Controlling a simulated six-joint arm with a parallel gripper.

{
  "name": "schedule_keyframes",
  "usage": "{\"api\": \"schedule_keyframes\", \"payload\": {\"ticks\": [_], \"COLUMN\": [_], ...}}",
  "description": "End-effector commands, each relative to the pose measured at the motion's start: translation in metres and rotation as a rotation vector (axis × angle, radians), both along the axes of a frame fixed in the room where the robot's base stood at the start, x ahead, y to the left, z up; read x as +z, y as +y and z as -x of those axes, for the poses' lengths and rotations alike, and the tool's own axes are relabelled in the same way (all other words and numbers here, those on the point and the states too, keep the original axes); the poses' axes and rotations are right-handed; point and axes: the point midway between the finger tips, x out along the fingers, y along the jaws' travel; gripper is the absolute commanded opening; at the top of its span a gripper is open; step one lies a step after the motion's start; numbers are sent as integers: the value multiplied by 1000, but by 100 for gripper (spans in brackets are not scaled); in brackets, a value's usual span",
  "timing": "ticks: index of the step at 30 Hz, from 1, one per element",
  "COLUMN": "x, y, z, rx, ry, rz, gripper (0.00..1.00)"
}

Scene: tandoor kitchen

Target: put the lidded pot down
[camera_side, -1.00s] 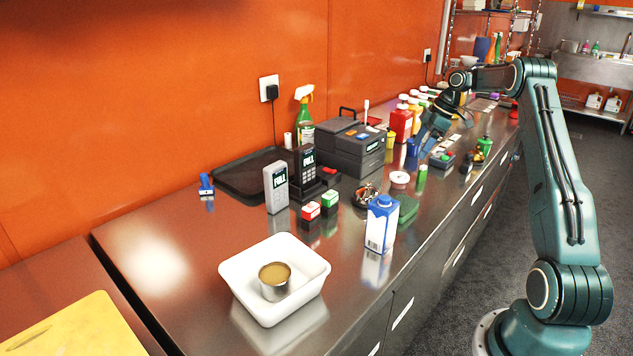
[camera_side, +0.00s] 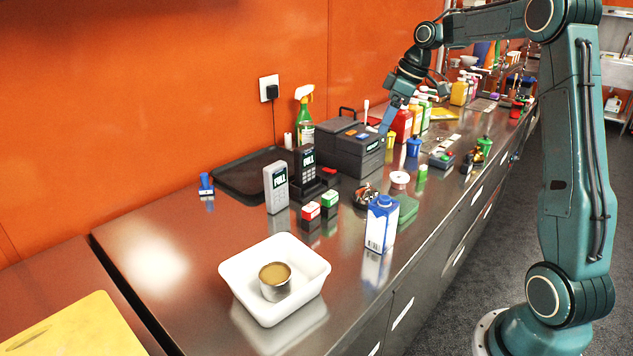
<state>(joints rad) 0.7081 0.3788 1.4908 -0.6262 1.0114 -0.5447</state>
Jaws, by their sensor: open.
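A small blue pot (camera_side: 413,146) with what looks like a flat lid stands upright on the steel counter (camera_side: 160,260), just right of the grey printer-like machine. My gripper (camera_side: 384,128) is open, pointing down in front of the machine's upper right part. It is up and to the left of the blue pot and apart from it. Its fingertips are small here, and I see nothing between them.
The grey machine (camera_side: 357,148) is close to my gripper. Red and yellow bottles (camera_side: 402,124) stand behind the pot. A white-and-blue carton (camera_side: 381,223) and a white tub (camera_side: 311,293) holding a tin stand nearer the camera. The counter's left front is clear.

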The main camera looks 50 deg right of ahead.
Motion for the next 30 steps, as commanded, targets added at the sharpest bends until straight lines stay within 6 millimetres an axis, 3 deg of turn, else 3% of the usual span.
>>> {"api": "schedule_keyframes", "payload": {"ticks": [1,6,15,24,30], "x": [10,31,52,53,42], "y": [18,69,147,204,229], "z": [3,20,69,133,180], "rx": [-10,-61,-152,-242,-302], "ry": [-4,-9,-28,-58,-82], "rz": [5,9,12,6,-5], "gripper": [79,79,79,79,79]}}
